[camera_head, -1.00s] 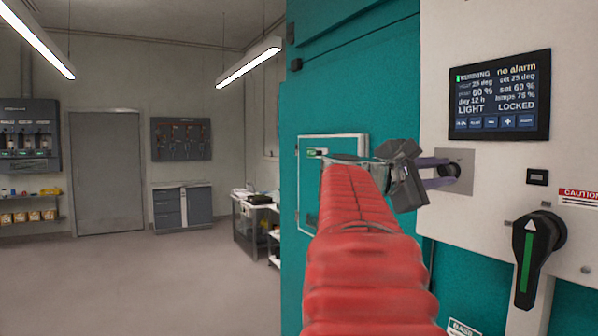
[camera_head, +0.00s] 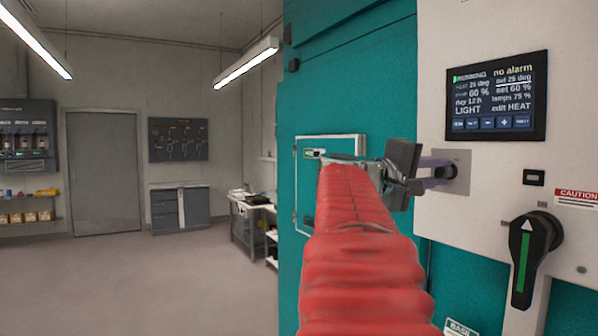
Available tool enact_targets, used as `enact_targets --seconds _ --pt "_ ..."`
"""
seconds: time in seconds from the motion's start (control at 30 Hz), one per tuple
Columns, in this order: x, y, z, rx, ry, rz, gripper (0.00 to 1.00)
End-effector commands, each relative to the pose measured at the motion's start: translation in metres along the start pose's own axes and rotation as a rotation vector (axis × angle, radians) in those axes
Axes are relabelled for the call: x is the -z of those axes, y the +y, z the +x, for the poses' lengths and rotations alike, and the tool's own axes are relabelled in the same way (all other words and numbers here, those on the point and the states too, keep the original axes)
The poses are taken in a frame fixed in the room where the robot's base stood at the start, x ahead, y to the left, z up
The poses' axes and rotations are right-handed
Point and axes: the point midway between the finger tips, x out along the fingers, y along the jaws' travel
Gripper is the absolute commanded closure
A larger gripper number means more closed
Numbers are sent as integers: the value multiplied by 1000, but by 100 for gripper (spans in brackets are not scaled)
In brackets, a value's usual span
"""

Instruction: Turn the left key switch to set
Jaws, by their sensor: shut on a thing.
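The left key switch (camera_head: 449,172) sits on a grey square plate on the white panel, below the screen. My gripper (camera_head: 436,172) is at the switch, its fingers shut on the key. The key itself is mostly hidden between the fingers. My red-sleeved arm reaches up to it from the bottom of the picture. The display (camera_head: 497,96) above reads RUNNING, no alarm, and its lower right line reads "edit HEAT". The "set 25 deg" line looks underlined.
A black rotary handle (camera_head: 534,257) with a green stripe juts out at lower right, near a caution label (camera_head: 577,198). A small black socket (camera_head: 534,178) is right of the switch. A framed teal hatch (camera_head: 306,180) lies behind my arm. The floor at left is clear.

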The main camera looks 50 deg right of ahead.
Motion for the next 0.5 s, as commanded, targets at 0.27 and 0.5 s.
enact_targets --seconds 0.27,0.5 --pt "-1 -4 2 5 -5 194 100" --pt "-1 -4 2 6 -6 279 100"
